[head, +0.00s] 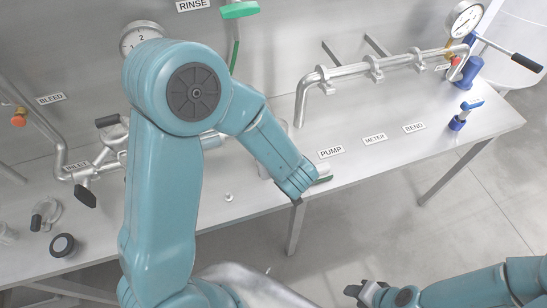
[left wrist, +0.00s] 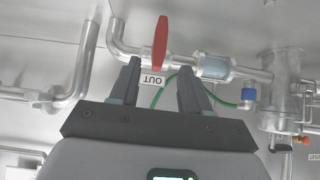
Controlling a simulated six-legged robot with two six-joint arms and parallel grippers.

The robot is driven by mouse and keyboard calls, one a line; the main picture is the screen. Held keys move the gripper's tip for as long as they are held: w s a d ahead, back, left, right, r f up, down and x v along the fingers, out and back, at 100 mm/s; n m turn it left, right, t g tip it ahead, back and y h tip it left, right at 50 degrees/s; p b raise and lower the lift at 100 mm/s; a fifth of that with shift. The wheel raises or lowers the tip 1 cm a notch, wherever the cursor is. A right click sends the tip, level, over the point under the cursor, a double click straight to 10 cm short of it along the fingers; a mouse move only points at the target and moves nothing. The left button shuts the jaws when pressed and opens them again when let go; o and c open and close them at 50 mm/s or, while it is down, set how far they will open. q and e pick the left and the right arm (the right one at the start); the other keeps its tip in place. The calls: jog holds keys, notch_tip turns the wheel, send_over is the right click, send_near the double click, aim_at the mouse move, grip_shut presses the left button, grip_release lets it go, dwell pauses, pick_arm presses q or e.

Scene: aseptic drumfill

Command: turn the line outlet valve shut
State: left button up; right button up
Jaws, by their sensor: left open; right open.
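The outlet valve has a red lever (left wrist: 160,42), seen in the left wrist view just above the upside-down OUT label (left wrist: 153,79). The lever stands roughly crosswise to its steel pipe (left wrist: 128,48). My left gripper (left wrist: 160,68) is open, its two dark fingers spread, with the lever's lower end showing in the gap between their tips. The lever looks beyond the fingers; I see no grip on it. In the head view my left arm hides much of the bench middle, and the left gripper's fingers are not clear. My right gripper (head: 366,291) is open and empty, low at right.
In the left wrist view a steel vessel (left wrist: 283,95) and a blue fitting (left wrist: 249,96) with a green hose are at right.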

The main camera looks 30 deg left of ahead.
pick_arm(q)
jog(key=v, duration=0.4)
jog(key=shift+r, duration=0.1)
dwell(0.5)
